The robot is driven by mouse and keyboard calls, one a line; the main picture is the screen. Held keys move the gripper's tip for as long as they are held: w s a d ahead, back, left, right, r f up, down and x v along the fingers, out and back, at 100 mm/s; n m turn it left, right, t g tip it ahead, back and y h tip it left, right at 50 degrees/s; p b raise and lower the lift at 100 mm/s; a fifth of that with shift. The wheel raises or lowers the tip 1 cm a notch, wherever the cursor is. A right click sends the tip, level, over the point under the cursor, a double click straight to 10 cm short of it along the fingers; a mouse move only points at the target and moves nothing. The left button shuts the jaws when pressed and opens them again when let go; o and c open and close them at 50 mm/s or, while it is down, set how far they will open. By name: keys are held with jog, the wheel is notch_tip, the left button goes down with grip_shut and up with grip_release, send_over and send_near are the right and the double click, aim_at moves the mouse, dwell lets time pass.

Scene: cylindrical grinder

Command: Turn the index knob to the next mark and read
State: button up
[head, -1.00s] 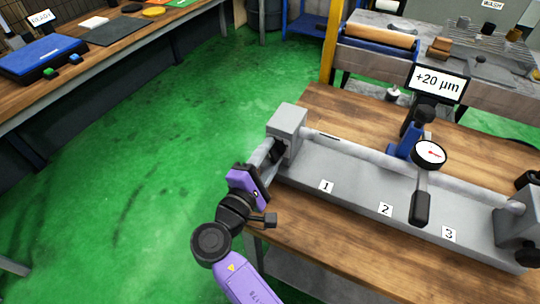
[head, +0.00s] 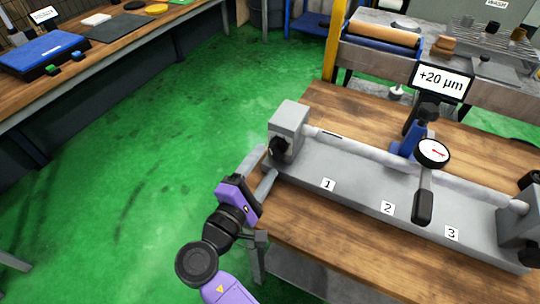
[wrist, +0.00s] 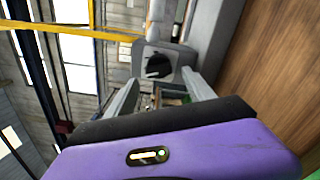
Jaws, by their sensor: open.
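The index knob (head: 279,148) is a dark knob on the left end face of the grey headstock (head: 290,122). In the wrist view the knob (wrist: 158,66) shows as a dark round shape with a light line across it, beyond the fingers. My purple gripper (head: 262,170) is at the left end of the bench fixture, open, with its fingers on either side of the space just short of the knob. In the wrist view the gripper (wrist: 160,98) is empty between its fingers. The display (head: 441,82) reads +20 µm. The dial gauge (head: 432,153) has a red needle.
A long bar (head: 370,153) runs from the headstock to the tailstock (head: 518,235) above a grey bed (head: 340,185) with labels 1, 2 and 3. The wooden bench (head: 300,225) extends in front. Green floor (head: 130,190) is clear to the left.

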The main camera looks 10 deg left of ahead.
jog(key=shift+v, duration=1.65)
